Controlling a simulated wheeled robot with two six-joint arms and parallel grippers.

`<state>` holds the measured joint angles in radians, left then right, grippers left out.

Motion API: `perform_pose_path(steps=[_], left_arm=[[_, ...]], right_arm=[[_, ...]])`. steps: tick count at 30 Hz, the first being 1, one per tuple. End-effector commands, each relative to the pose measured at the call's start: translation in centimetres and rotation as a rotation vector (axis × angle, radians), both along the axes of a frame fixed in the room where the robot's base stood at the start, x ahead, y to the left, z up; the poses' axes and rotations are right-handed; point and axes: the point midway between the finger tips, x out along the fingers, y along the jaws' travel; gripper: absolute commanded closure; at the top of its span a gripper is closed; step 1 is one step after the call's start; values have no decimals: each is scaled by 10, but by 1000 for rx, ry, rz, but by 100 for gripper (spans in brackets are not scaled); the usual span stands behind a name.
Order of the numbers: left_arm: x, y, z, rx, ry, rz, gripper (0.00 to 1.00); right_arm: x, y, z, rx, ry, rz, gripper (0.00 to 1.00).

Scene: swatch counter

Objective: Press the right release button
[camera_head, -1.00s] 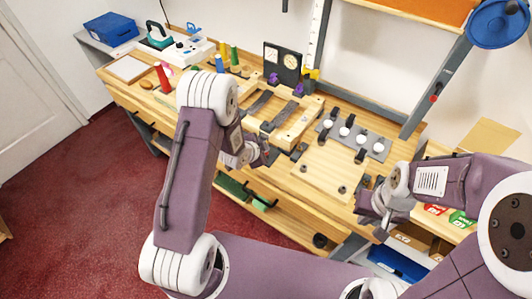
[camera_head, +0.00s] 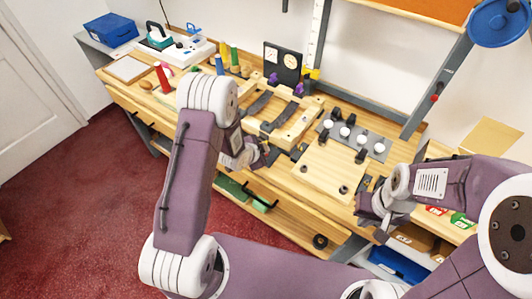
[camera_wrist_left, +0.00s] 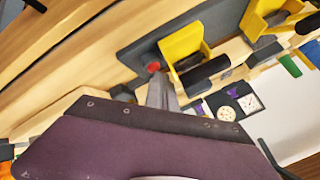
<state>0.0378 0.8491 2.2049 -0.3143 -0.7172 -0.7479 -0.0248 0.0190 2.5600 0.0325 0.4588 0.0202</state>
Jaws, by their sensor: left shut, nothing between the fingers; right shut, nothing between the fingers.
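In the left wrist view a small red button (camera_wrist_left: 153,67) sits on a dark grey plate (camera_wrist_left: 135,52), beside a yellow bracket (camera_wrist_left: 183,42). I cannot tell whether it is the right release button. My left gripper (camera_wrist_left: 160,88) is shut and empty, its tip close to the red button in the picture; contact is unclear. In the head view my left gripper (camera_head: 262,158) is at the bench's front, partly behind my own arm. My right gripper (camera_head: 366,212) is shut and empty at the right front of the bench.
A wooden frame with dark straps (camera_head: 283,120) lies mid-bench. Right of it are a grey plate with white knobs (camera_head: 382,155) and a wooden board (camera_head: 325,172). A dark dial panel (camera_head: 282,62) and coloured spools stand at the back. A blue bin (camera_head: 400,264) is below right.

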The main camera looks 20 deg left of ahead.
Motion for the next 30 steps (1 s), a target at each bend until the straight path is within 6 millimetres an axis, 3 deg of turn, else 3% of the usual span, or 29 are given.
perform_pose_path(steps=[12,23,30], left_arm=[[-1,0,-2,1,3,1,100],[0,1,17,1,1,2,100],[0,1,17,0,2,1,100]], right_arm=[[0,0,-1,0,0,0,100],[0,0,13,0,0,0,100],[0,0,12,0,0,0,100]])
